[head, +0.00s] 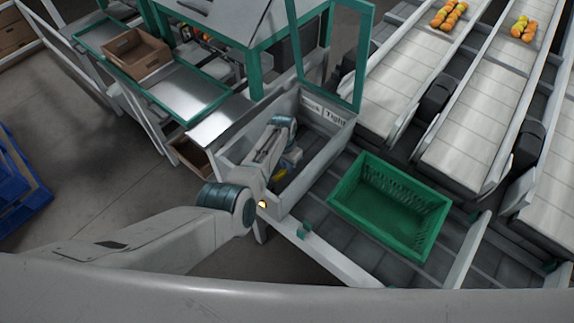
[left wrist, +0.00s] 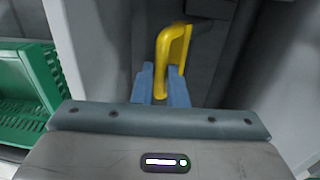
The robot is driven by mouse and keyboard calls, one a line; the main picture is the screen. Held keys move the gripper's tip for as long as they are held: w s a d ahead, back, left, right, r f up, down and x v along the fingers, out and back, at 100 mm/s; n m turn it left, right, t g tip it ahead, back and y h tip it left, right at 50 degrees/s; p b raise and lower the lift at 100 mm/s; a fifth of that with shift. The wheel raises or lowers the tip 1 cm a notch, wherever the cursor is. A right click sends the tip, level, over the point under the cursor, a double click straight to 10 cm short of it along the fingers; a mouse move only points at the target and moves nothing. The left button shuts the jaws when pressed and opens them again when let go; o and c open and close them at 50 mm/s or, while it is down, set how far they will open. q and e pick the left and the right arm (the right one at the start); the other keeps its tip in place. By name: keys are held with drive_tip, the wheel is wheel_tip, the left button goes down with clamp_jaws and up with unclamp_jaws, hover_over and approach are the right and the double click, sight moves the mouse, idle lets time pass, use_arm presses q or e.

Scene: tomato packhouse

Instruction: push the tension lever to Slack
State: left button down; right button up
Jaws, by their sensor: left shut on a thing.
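The yellow tension lever (left wrist: 174,48) stands up between the two blue fingertips of my left gripper (left wrist: 160,82) in the left wrist view. The gripper is shut on it, low on the lever. In the head view my left gripper (head: 290,160) reaches down into a grey open-topped box, and a bit of the yellow lever (head: 280,174) shows beside it. A label reading Slack (head: 311,106) and one reading Tight (head: 336,118) sit side by side on the box's far wall, Slack on the left. The lever's base is hidden. My right gripper is out of view.
The grey box walls (head: 331,150) surround the gripper closely. A green crate (head: 345,200) stands on rollers to the right. Conveyor lanes (head: 390,90) with orange tomatoes lie at upper right. A teal frame (head: 363,60) rises behind the box.

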use_arm(q)
drive_tip(key=w+a+g+h+b, duration=0.2)
drive_tip(key=w+a+h+b, duration=0.1)
drive_tip(key=a+b, duration=0.4)
drive_tip(key=shift+w+r+b, duration=0.4)
drive_tip(key=shift+w+b, duration=0.35)
drive_tip(key=shift+w, duration=0.15)
drive_tip(key=c, duration=1.5)
unclamp_jaws()
drive_tip(key=shift+w+f, duration=0.1)
drive_tip(key=shift+o, duration=0.2)
drive_tip(key=v, duration=1)
drive_tip(key=shift+w+a+r, duration=0.25)
drive_tip(key=shift+w+r, duration=0.05)
